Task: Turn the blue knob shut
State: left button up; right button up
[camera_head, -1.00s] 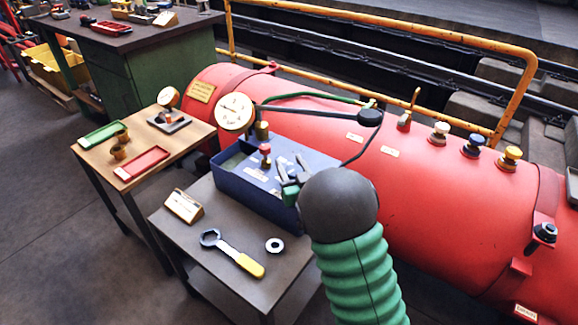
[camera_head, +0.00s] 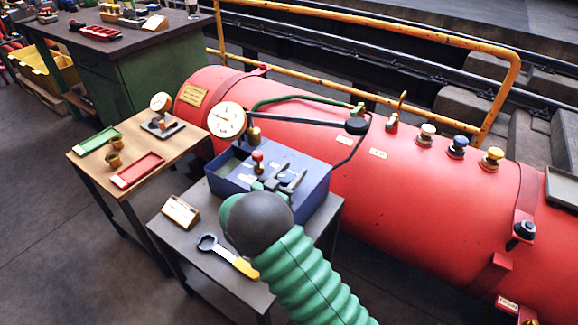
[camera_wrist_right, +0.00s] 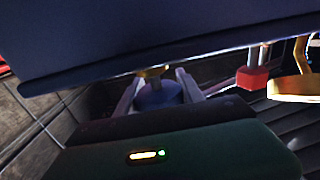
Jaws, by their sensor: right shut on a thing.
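The blue knob (camera_wrist_right: 158,96) shows in the right wrist view as a rounded blue shape on a brass stem, between my two grey fingers. My right gripper (camera_wrist_right: 158,92) is shut on it. In the head view the right gripper (camera_head: 280,178) is over the front of the blue box (camera_head: 312,195), and the knob in its jaws cannot be made out there. My dark wrist and green sleeve cover part of the box. A red knob (camera_head: 257,157) stands close behind the fingers. My left gripper is not in view.
A pressure gauge (camera_head: 227,120) stands behind the box, with hoses to the red boiler (camera_head: 400,190). White, blue and yellow caps sit on the boiler. A yellow-handled wrench (camera_head: 228,255) and a small sign (camera_head: 181,211) lie on the grey table. A wooden table (camera_head: 90,158) is at left.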

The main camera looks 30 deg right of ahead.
jog(key=m+g, duration=0.1)
jog(key=g, duration=0.1)
jog(key=m+g+h, duration=0.1)
jog(key=g, duration=0.1)
jog(key=shift+s+d+m+p, duration=0.1)
jog(key=shift+s+m+p, duration=0.15)
jog(key=shift+m+p, duration=0.05)
jog(key=m+g, duration=0.1)
jog(key=g, duration=0.1)
jog(key=m+g, duration=0.1)
jog(key=shift+s+g+h, duration=0.3)
jog(key=shift+s+g, duration=0.05)
jog(key=shift+g, duration=0.05)
jog(key=shift+m+g, duration=0.4)
jog(key=shift+m, duration=0.1)
jog(key=shift+s+r, duration=0.1)
jog(key=o, duration=1.4)
jog(key=w+a, duration=0.1)
jog(key=a, duration=1.6)
jog(key=shift+w+p, duration=0.35)
jog(key=shift+p, duration=0.05)
